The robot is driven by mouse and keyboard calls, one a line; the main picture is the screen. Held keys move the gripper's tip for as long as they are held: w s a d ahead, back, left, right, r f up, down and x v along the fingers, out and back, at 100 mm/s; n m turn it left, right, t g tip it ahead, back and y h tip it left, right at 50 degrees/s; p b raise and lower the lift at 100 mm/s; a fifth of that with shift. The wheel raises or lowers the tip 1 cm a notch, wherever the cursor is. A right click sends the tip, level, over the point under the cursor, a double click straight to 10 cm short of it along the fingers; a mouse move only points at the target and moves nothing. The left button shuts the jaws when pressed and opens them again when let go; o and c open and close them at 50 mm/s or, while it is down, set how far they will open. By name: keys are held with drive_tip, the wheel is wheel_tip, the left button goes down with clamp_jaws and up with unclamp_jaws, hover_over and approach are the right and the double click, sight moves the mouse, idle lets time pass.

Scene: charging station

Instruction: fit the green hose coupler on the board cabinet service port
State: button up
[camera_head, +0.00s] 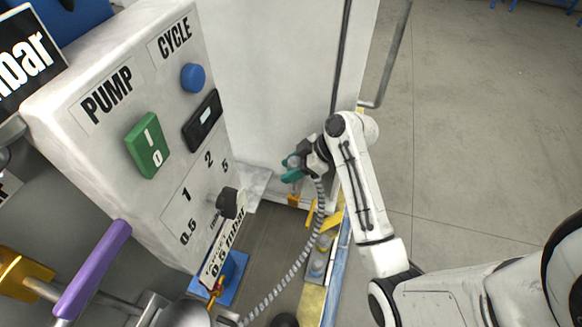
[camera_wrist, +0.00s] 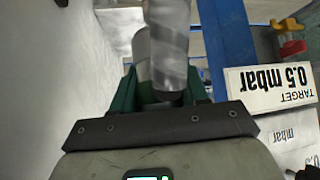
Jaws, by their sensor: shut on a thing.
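My gripper (camera_head: 292,169) is beside the lower part of the white cabinet (camera_head: 285,75), with its green fingers toward the cabinet face. In the wrist view my gripper (camera_wrist: 160,92) is shut around a dark and green piece, the hose coupler (camera_wrist: 143,72); its outline is partly hidden by the fingers. A grey ribbed hose (camera_head: 297,260) hangs from near my gripper and curves down left; it also shows blurred in the wrist view (camera_wrist: 168,35). The service port is not distinguishable in either view. I cannot tell whether the coupler touches the cabinet.
The white control panel (camera_head: 170,190) with a green switch (camera_head: 147,145) and blue button (camera_head: 193,78) stands left of my gripper. A purple lever (camera_head: 93,268) juts out at lower left. A grey rail (camera_head: 393,60) stands right of the cabinet. Open floor (camera_head: 480,130) lies right.

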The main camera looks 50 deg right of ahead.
drive_tip(key=shift+f+b, duration=1.8)
drive_tip(key=shift+f, duration=0.85)
drive_tip(key=o, duration=1.3)
drive_tip(key=shift+c, duration=0.2)
drive_tip(key=v, duration=1.1)
drive_tip(key=shift+f, duration=0.1)
